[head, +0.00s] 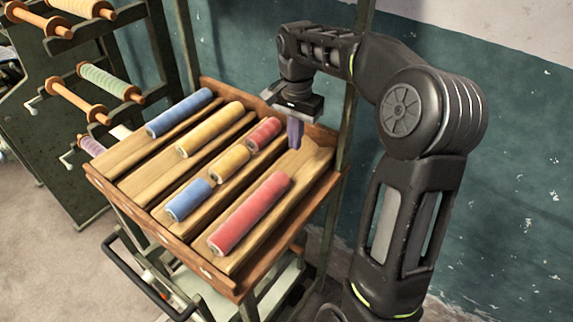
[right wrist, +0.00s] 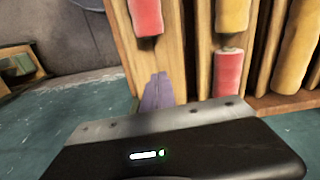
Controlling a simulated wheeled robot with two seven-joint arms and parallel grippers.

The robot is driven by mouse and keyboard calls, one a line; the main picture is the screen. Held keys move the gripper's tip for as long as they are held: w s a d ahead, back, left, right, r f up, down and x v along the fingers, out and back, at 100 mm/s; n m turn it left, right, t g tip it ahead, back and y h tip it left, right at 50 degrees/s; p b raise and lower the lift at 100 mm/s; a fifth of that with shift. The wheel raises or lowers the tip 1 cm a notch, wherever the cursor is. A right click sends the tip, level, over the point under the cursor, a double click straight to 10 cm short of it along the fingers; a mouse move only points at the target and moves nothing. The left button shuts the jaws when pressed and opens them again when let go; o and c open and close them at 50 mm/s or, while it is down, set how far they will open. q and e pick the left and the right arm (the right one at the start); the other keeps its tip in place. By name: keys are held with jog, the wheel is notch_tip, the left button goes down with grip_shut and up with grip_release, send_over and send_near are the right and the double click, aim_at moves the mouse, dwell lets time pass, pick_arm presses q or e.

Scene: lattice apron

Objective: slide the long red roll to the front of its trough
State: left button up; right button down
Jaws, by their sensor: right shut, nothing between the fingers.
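The long red roll (head: 250,213) lies in the rightmost trough (head: 308,160) of the wooden tray, toward the trough's near end. I cannot tell whether its near end touches the tray's front wall. Bare wood shows behind its far end. My right gripper (head: 295,133) is shut and empty, its purple fingers pointing down at the far end of that trough, apart from the roll. In the right wrist view the fingers (right wrist: 157,92) stand close together, with the long red roll (right wrist: 146,15) beyond them across bare wood. My left gripper is not in view.
Neighbouring troughs hold a short red roll (head: 263,134), a short yellow roll (head: 230,162), a short blue roll (head: 188,199), a long yellow roll (head: 210,128) and a long blue roll (head: 179,112). A tray rim (head: 145,235) surrounds them. A spool rack (head: 40,125) stands left; a wall (head: 510,200) is right.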

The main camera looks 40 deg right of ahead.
aim_at(281, 172)
notch_tip(281, 172, down, 5)
jog(key=shift+s+f+p, duration=0.1)
jog(key=shift+f+p, duration=0.1)
jog(key=shift+p, duration=0.2)
jog(key=a, duration=0.1)
jog(key=s+a+p, duration=0.1)
jog(key=a, duration=0.1)
jog(key=shift+f, duration=0.1)
jog(key=shift+s+a+f, duration=0.1)
jog(key=shift+a, duration=0.3)
jog(key=shift+a+f, duration=0.1)
jog(key=shift+s+a+f+b, duration=0.1)
jog(key=shift+s+a+b, duration=0.2)
jog(key=shift+a+b, duration=0.4)
jog(key=shift+s+a+r, duration=0.1)
jog(key=shift+a+r, duration=0.1)
jog(key=shift+a, duration=0.1)
